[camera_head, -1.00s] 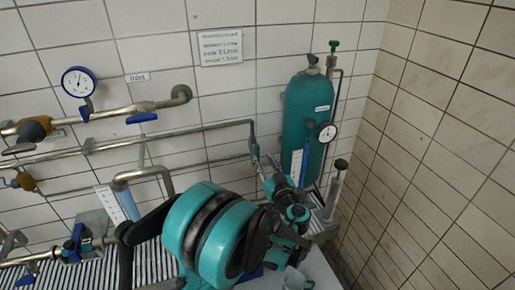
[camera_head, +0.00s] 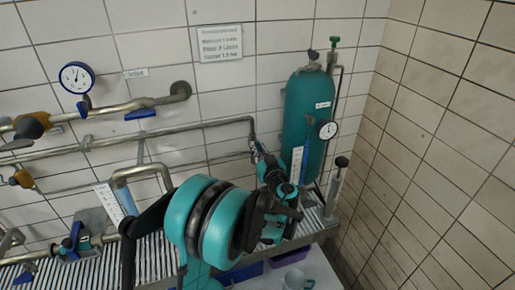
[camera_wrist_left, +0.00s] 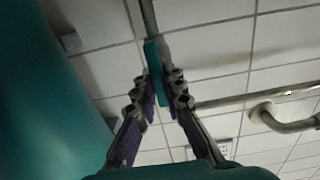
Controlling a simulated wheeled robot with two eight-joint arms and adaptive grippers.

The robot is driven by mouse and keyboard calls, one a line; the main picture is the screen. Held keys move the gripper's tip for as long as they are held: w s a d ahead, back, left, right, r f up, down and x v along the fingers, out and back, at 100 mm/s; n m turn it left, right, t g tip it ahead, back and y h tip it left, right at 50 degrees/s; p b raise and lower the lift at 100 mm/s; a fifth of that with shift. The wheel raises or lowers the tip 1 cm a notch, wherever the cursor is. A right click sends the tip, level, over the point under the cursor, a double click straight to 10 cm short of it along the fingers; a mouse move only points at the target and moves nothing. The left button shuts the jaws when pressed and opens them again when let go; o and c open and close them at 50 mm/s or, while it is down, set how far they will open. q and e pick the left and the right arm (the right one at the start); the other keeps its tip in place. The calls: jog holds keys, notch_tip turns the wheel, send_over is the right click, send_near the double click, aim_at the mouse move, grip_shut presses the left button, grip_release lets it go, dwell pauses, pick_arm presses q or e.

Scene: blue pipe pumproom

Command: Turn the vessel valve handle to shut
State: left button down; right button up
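The teal vessel (camera_head: 306,112) stands upright in the corner; its side also fills the left of the left wrist view (camera_wrist_left: 45,90). The vessel valve handle (camera_wrist_left: 153,62) is a slim blue-green lever on a vertical pipe. My left gripper (camera_wrist_left: 161,90) has its fingertips drawn together on both sides of the lever's near end and appears shut on it. In the head view, my left gripper (camera_head: 258,147) is at the pipe's end left of the vessel; the handle is too small and covered to make out there. My right gripper is not in view.
A gauge (camera_head: 327,129) and a blue-marked level strip (camera_head: 297,165) are at the vessel's front. Pipes with other blue levers (camera_head: 141,115) run along the left wall. A grey mug (camera_head: 293,279) and a purple bin (camera_head: 300,254) are below my arm.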

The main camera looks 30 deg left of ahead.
pick_arm(q)
jog(key=shift+m, duration=0.5)
jog(key=m, duration=0.2)
jog(key=m+b, duration=0.1)
jog(key=m, duration=0.1)
jog(key=shift+w+d+f+m, duration=0.1)
jog(key=shift+w+d+m, duration=0.05)
jog(key=shift+m, duration=0.15)
jog(key=shift+w+d+f+m+b, duration=0.15)
jog(key=shift+m+b, duration=0.1)
jog(key=shift+m, duration=1.8)
jog(key=shift+f+m+b, duration=0.15)
jog(key=shift+m+b, duration=0.15)
jog(key=shift+m, duration=1.8)
jog(key=shift+w+d+f+m+b, duration=0.15)
jog(key=shift+m+b, duration=0.1)
jog(key=shift+m, duration=1.8)
jog(key=shift+s+a+m, duration=0.1)
jog(key=shift+m, duration=0.2)
jog(key=c, duration=1.6)
grip_release()
